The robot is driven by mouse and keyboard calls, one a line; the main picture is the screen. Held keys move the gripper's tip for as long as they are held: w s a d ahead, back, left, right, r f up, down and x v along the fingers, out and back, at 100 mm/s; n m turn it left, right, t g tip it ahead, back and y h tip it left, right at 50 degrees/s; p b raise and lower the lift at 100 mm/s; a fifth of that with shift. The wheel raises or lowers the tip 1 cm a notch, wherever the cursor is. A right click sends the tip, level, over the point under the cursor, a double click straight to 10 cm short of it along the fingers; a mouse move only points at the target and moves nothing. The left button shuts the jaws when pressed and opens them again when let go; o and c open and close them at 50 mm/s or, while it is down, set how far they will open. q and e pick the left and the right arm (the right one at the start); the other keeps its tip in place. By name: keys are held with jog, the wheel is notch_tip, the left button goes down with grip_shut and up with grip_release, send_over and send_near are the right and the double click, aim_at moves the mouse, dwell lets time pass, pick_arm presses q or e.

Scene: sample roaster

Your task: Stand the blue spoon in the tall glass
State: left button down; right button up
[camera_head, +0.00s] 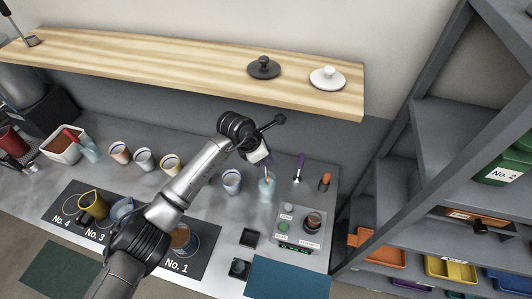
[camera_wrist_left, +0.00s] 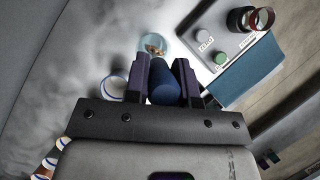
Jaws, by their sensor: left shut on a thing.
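The tall glass (camera_head: 266,189), pale blue and clear, stands on the grey counter; it also shows in the left wrist view (camera_wrist_left: 148,43). My left gripper (camera_head: 265,164) is just above the glass, pointing down. It is shut on the blue spoon, whose thick dark-blue handle (camera_wrist_left: 163,84) shows between the two fingers in the left wrist view. Something brownish shows within the glass rim there; I cannot tell for sure whether it is the spoon's lower end inside the glass. My right gripper is not in view.
A white cup with a blue rim (camera_head: 231,182) stands close left of the glass. A purple-handled tool (camera_head: 299,168) and an orange one (camera_head: 324,182) stand to the right. A button panel (camera_head: 285,226) is in front. A wooden shelf (camera_head: 190,66) runs behind.

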aim_at(266, 178)
pick_arm(q)
notch_tip(266, 178, down, 3)
jog(key=shift+f+b, duration=0.2)
jog(key=shift+b, duration=0.9)
jog(key=shift+f+b, duration=1.8)
jog(key=shift+f, duration=0.6)
jog(key=c, duration=0.9)
grip_release()
jog(key=shift+o, duration=0.2)
jog(key=v, duration=1.3)
jog(key=shift+a+r+p, duration=0.25)
jog(key=shift+r+p, duration=0.05)
jog(key=shift+p, duration=0.1)
